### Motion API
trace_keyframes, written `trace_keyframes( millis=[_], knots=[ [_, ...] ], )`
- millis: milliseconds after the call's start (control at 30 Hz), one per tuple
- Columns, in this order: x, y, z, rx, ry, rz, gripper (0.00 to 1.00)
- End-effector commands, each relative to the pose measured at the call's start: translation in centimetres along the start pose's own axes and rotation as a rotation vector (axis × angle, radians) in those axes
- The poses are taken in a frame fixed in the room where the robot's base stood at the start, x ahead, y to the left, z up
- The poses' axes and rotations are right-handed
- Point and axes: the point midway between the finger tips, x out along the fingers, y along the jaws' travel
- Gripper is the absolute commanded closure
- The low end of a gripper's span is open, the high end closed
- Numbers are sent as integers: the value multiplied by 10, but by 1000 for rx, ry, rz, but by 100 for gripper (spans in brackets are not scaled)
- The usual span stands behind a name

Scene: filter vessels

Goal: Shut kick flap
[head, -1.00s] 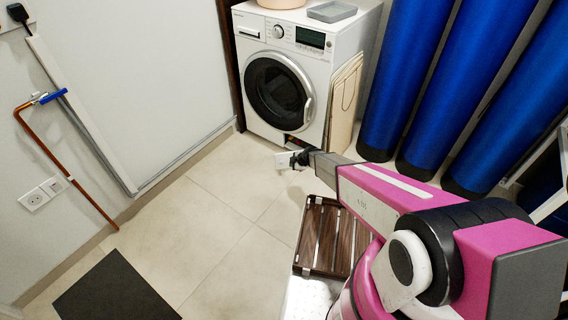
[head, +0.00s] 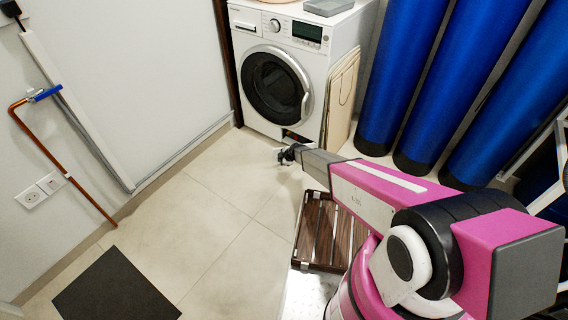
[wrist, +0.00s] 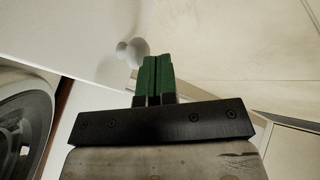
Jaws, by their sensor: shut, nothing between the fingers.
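The washing machine (head: 281,80) stands against the back wall with its round door shut. Low on its front right, a small dark opening with a reddish spot (head: 296,136) shows where the kick flap belongs. The flap itself is not clearly made out in the head view. My gripper (head: 284,156) is just in front of this opening, low over the floor. In the wrist view my gripper's green fingers (wrist: 153,72) are together and empty. Ahead of them is a smooth white panel (wrist: 90,35) with pale round knobs (wrist: 130,49); I cannot tell whether they touch.
A folded wooden board (head: 341,100) leans against the machine's right side. Tall blue cylinders (head: 405,75) stand at the right. A brown slatted stool (head: 323,232) is below my arm. A dark mat (head: 115,287) lies at lower left. The tiled floor between is clear.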

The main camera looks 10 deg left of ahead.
Motion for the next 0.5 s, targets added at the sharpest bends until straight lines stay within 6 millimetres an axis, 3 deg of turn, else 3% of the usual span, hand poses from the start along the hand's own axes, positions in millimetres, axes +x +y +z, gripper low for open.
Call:
trace_keyframes(
  millis=[100, 500],
  knots=[
    [4, 8, 0, 1, 0, 0, 100],
    [4, 9, -1, 4, -1, 1, 100]
  ],
)
